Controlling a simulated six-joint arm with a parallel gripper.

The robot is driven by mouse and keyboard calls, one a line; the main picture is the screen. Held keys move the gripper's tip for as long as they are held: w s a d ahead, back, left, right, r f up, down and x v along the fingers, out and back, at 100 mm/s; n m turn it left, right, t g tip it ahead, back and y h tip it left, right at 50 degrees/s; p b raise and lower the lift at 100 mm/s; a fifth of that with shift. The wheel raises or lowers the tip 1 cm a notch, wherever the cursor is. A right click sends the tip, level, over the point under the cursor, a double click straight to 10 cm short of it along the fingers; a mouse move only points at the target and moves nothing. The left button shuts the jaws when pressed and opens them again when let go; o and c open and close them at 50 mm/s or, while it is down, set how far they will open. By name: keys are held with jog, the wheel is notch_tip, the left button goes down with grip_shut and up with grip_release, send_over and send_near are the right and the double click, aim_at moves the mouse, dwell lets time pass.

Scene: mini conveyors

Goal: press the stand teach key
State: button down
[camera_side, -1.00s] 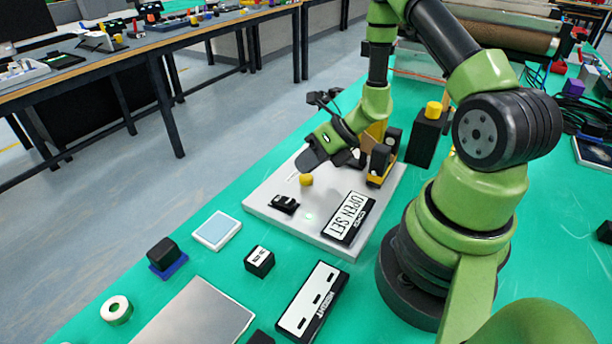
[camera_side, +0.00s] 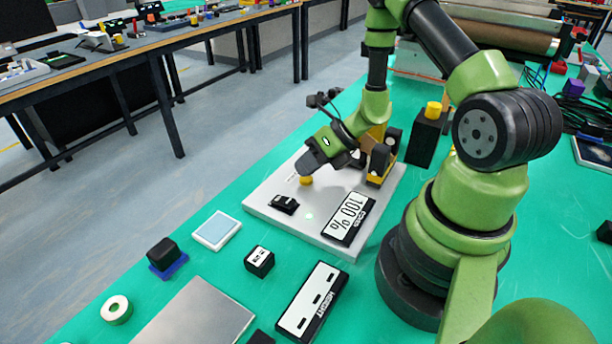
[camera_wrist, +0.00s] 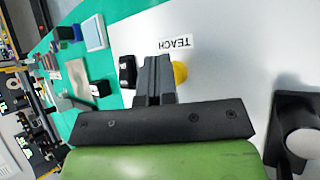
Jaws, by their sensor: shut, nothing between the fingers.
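The yellow teach key (camera_side: 306,180) stands on the light grey stand plate (camera_side: 270,205). In the wrist view the yellow key (camera_wrist: 180,73) shows partly behind my fingers, beside a label reading TEACH (camera_wrist: 174,42). My gripper (camera_side: 308,168) is shut and empty, its fingertips right at the top of the key in the side view. The wrist view shows the shut fingers (camera_wrist: 154,72) covering part of the key; I cannot tell whether they touch it. The stand's display (camera_side: 349,217) reads 100 %.
A black rocker switch (camera_side: 284,204) and a small greenish light (camera_side: 309,217) are on the plate near the key. A black block with a yellow top (camera_side: 427,135) stands farther back.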

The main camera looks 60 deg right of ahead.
jog(key=shift+r, duration=0.85)
jog(key=shift+r, duration=2.5)
jog(key=s+a+r+n+g, duration=0.1)
jog(key=s+a+r+n, duration=0.1)
jog(key=a+r+n, duration=0.45)
jog(key=s+a+r+n+g, duration=0.15)
jog(key=a+r+n, duration=0.25)
jog(key=r+n, duration=0.5)
jog(key=s+r+n+t+h, duration=0.1)
jog(key=s+r+n, duration=0.1)
jog(key=s+n, duration=0.3)
jog(key=s+r+n+t+h, duration=0.1)
jog(key=s+n, duration=0.4)
jog(key=n, duration=0.8)
notch_tip(320, 180, up, 3)
jog(key=shift+s+a+f+h, duration=0.2)
jog(key=shift+a+h, duration=0.2)
jog(key=shift+h, duration=0.3)
